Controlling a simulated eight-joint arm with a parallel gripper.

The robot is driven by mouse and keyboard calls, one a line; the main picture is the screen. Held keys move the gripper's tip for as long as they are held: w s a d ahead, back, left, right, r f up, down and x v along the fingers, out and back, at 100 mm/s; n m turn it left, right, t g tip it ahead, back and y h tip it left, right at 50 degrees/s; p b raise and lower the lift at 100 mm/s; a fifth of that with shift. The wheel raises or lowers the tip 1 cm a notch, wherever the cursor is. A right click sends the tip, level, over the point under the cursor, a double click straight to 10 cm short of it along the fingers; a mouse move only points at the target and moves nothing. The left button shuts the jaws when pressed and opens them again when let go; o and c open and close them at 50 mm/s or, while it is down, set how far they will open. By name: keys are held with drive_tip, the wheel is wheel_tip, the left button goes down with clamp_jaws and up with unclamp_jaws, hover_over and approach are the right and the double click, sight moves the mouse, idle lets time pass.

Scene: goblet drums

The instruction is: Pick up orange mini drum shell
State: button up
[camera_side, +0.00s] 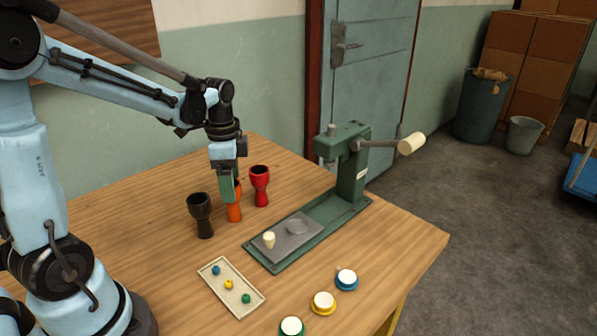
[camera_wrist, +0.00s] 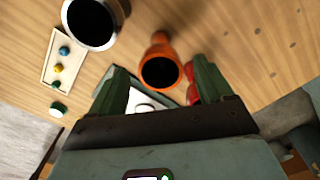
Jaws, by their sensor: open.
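The orange mini drum shell (camera_side: 234,212) stands upright on the wooden table, between a black shell (camera_side: 200,214) on the left and a red shell (camera_side: 260,184) on the right. My gripper (camera_side: 227,188) points down over it and hides part of its bowl. In the wrist view, the orange shell (camera_wrist: 161,47) shows its dark open mouth between and just beyond the two green fingers of my open gripper (camera_wrist: 161,76). I cannot tell whether the fingers touch it. The red shell (camera_wrist: 190,83) is partly hidden beside the right finger.
A green lever press (camera_side: 350,170) with a grey plate stands to the right. A cream tray (camera_side: 216,270) with several small coloured pieces lies in front. Several round white-topped pieces, one of them blue-rimmed (camera_side: 346,280), lie near the front edge. The table's back left is clear.

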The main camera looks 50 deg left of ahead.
sight(234, 212)
drive_tip(key=shift+a+f, duration=0.1)
drive_tip(key=shift+f, duration=1.6)
drive_tip(key=c, duration=1.1)
drive_tip(key=shift+r, duration=0.15)
drive_tip(key=shift+c, duration=0.2)
